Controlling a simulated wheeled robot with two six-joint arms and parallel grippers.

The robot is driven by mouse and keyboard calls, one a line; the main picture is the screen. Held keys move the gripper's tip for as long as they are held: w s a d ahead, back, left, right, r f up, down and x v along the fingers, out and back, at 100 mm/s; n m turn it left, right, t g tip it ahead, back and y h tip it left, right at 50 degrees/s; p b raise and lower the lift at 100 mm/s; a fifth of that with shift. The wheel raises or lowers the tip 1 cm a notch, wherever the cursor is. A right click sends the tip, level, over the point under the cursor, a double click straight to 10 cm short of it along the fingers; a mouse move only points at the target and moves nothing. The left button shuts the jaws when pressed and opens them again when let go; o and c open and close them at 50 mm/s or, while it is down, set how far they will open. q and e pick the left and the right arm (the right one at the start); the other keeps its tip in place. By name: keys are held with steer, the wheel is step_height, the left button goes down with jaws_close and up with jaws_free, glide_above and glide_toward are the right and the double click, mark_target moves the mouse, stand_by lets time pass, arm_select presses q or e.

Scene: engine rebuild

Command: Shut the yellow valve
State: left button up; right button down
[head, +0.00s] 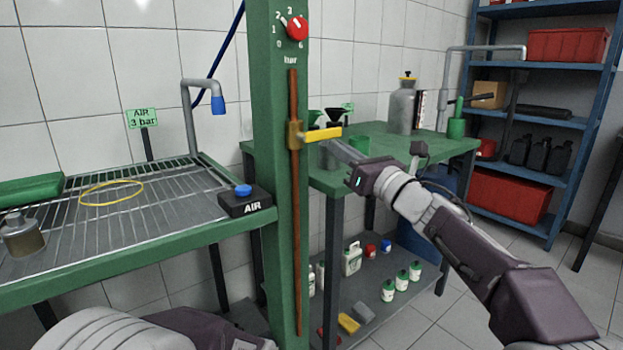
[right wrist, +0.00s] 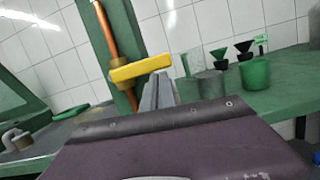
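The yellow valve (head: 318,135) sits on a vertical copper pipe (head: 294,210) that runs down a green post. Its yellow lever points right, roughly horizontal and across the pipe. In the right wrist view the yellow lever (right wrist: 140,68) shows just beyond my fingertips. My right gripper (head: 337,147) comes in from the right, with its tips just below the lever's free end. Its grey fingers (right wrist: 160,84) look pressed together with nothing between them. I cannot tell whether they touch the lever. My left gripper is not in view; only part of my left arm shows at the bottom.
A red dial (head: 297,27) is above the valve on the green post (head: 262,110). A black AIR box with a blue button (head: 243,190) stands left of the post. Behind, a green bench (head: 440,150) holds funnels and cups. A blue shelf (head: 550,120) stands at right.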

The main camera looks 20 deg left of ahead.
steer(key=shift+r, duration=0.1)
step_height(320, 180, down, 5)
steer(key=b, duration=0.5)
steer(key=v, duration=1)
steer(key=shift+r, duration=0.35)
